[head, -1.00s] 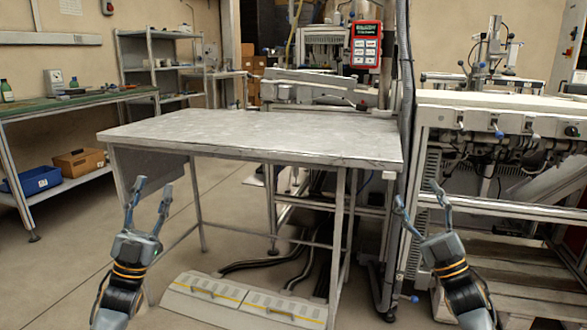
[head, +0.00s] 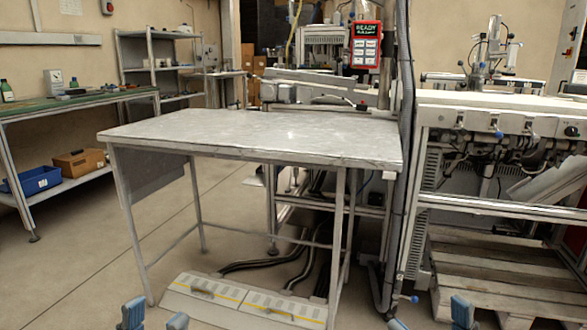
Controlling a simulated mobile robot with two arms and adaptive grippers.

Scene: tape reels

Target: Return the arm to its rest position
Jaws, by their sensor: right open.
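My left gripper (head: 154,318) shows only its two blue-grey fingertips at the bottom edge of the head view, left of centre. The tips are apart with nothing between them. My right gripper (head: 430,318) shows only its fingertips at the bottom edge, right of centre. They are spread wide and empty. The rest of both grippers and both arms is below the frame. Both grippers are low, in front of the grey table and clear of its top.
The grey metal table (head: 250,135) has a bare top. A low grey step box (head: 245,300) with yellow lines lies on the floor under it. A machine frame (head: 510,115) and a wooden pallet (head: 490,275) are at right. A green-topped bench (head: 70,103) stands at left.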

